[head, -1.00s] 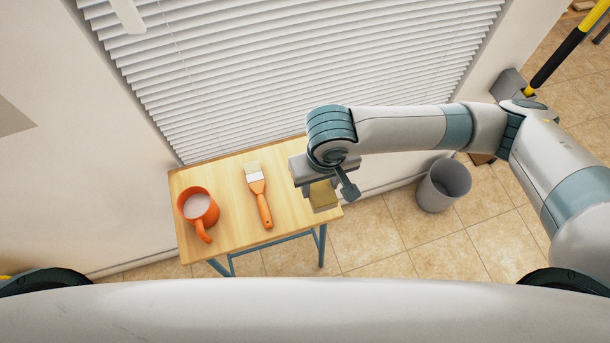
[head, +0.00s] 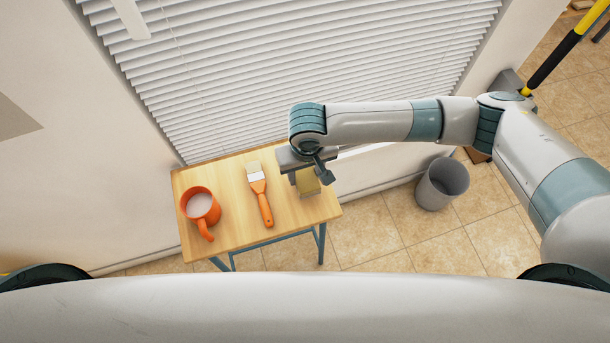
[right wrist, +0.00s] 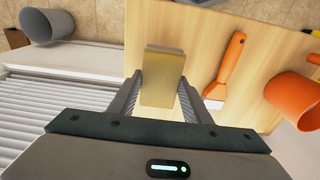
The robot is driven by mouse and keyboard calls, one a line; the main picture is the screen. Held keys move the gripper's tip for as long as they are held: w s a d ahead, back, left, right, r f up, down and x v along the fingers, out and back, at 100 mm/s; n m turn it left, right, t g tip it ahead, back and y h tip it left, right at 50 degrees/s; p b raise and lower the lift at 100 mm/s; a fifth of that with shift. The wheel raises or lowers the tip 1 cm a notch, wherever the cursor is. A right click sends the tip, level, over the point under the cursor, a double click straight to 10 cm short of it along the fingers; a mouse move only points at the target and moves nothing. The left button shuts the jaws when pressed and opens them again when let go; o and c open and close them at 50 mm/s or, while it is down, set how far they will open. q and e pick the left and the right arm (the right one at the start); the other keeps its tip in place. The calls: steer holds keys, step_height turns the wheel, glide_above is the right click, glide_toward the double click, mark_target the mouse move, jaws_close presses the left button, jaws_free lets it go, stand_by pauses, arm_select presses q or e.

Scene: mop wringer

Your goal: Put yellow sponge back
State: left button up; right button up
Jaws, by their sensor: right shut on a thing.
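The yellow sponge (head: 307,182) is a small block held in my right gripper (head: 305,175), at the right end of the wooden table (head: 225,230). In the right wrist view the sponge (right wrist: 162,78) sits between the two fingers (right wrist: 162,100), which are shut on it. It appears over the tabletop; I cannot tell whether it touches the wood. The gripper partly covers it in the head view. My left gripper is not in view.
An orange-handled brush (head: 260,195) lies left of the sponge, and an orange mug (head: 202,207) stands farther left. A grey bin (head: 441,184) stands on the tiled floor to the right. White blinds (head: 290,60) hang behind the table.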

mark_target(306, 179)
step_height(306, 179, down, 2)
steer(key=shift+p, duration=0.35)
steer(key=shift+f, duration=0.35)
steer(key=o, duration=1.5)
steer(key=shift+c, duration=0.2)
steer(key=r, duration=0.4)
steer(key=r+b, duration=0.1)
steer(key=r, duration=0.3)
steer(key=s+r+b, duration=0.1)
steer(key=r, duration=0.3)
steer(key=shift+d, duration=0.15)
